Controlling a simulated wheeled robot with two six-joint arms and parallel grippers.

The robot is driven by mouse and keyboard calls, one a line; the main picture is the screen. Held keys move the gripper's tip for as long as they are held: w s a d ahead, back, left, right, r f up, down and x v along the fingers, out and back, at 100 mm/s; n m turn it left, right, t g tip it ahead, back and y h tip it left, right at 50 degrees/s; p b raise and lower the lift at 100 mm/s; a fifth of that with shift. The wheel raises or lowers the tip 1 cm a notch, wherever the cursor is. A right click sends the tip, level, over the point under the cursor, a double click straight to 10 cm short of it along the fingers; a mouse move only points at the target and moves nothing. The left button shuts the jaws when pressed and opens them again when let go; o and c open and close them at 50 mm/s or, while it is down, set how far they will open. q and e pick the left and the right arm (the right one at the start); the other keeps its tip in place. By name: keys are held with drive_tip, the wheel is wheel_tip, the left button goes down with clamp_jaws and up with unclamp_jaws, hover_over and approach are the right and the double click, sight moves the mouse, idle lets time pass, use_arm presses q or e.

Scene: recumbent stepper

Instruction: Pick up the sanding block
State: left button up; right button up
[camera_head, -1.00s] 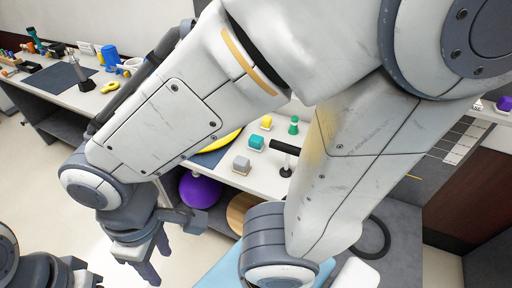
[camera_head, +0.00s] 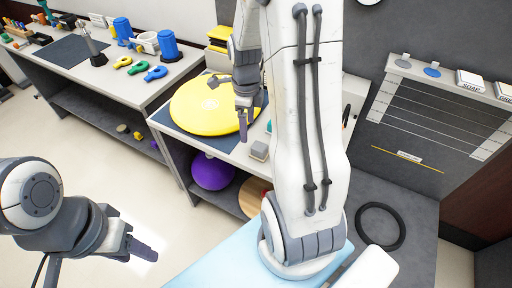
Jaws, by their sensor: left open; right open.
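No object is clearly recognisable as the sanding block. A small grey block (camera_head: 260,150) with a lighter top sits near the front edge of the table, just right of and below the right gripper; it may be the one. A dark-based tool with an upright metal post (camera_head: 93,46) stands on the left bench. My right gripper (camera_head: 244,132) is open and points down over the right edge of the yellow disc (camera_head: 205,105), apart from the grey block. My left gripper (camera_head: 140,250) is open and empty over the floor at lower left. My arm hides part of the table.
Blue cylinders (camera_head: 168,46), coloured rings (camera_head: 138,67) and a dark mat (camera_head: 68,50) occupy the left bench. A purple ball (camera_head: 212,171) sits on the shelf below. A black ring (camera_head: 381,226) lies at right. The floor at left is open.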

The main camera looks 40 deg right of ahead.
drive_tip(key=d+m, duration=0.1)
drive_tip(key=d+f+m, duration=0.1)
drive_tip(key=d+m, duration=0.1)
drive_tip(key=shift+s+d+f, duration=0.2)
drive_tip(key=shift+s, duration=0.15)
hover_over(259, 146)
drive_tip(key=f, duration=0.4)
drive_tip(key=shift+w+d+f, duration=0.15)
drive_tip(key=shift+w+f, duration=0.05)
drive_tip(key=shift+f, duration=0.1)
drive_tip(key=f, duration=0.5)
drive_tip(key=shift+s+f, duration=0.2)
drive_tip(key=shift+f, duration=0.15)
clamp_jaws()
